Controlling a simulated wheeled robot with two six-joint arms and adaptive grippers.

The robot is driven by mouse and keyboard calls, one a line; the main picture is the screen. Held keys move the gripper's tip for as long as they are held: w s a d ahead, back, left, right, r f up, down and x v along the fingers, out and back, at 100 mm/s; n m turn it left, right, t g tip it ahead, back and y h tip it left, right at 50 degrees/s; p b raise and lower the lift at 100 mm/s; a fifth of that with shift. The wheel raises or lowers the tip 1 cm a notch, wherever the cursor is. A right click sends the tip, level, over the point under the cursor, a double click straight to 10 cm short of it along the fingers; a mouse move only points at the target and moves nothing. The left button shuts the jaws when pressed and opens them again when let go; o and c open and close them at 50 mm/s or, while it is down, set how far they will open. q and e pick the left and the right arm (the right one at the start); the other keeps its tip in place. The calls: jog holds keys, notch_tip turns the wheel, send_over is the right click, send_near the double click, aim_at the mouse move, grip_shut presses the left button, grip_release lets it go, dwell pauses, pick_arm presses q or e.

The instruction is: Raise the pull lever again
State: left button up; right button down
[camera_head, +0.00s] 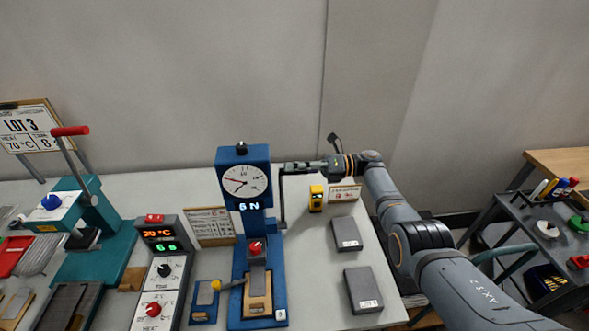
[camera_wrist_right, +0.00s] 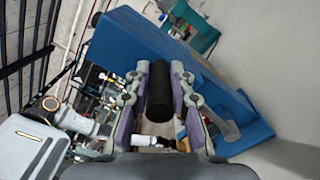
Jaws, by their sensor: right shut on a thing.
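The blue pull tester (camera_head: 258,155) stands on the bench in the middle of the head view, with a round dial and a display that seems to read 6 N. The pull lever (camera_head: 283,205) is a thin dark bar on its right side. My right gripper (camera_head: 295,167) is at the lever's upper end. In the right wrist view, its two fingers (camera_wrist_right: 159,90) are shut on the lever's black grip (camera_wrist_right: 158,92), with the blue tester body (camera_wrist_right: 150,45) behind. A red knob (camera_head: 256,248) sits on the tester's front, above a grey piece. My left gripper is not in view.
A teal press (camera_head: 95,245) with a red-handled lever (camera_head: 70,131) stands at left. A control box (camera_head: 160,250) shows 70 °C. Grey blocks (camera_head: 346,235) and a yellow device (camera_head: 316,198) lie right of the tester. A dark cart (camera_head: 545,240) stands far right.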

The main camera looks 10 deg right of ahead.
jog(key=shift+s+f, duration=0.1)
jog(key=shift+f, duration=0.25)
jog(key=c, duration=1.5)
grip_release()
jog(key=o, duration=0.3)
jog(key=shift+w, duration=0.2)
jog(key=shift+o, duration=0.2)
jog(key=shift+r, duration=0.15)
notch_tip(320, 180, up, 10)
jog(key=shift+f, duration=0.1)
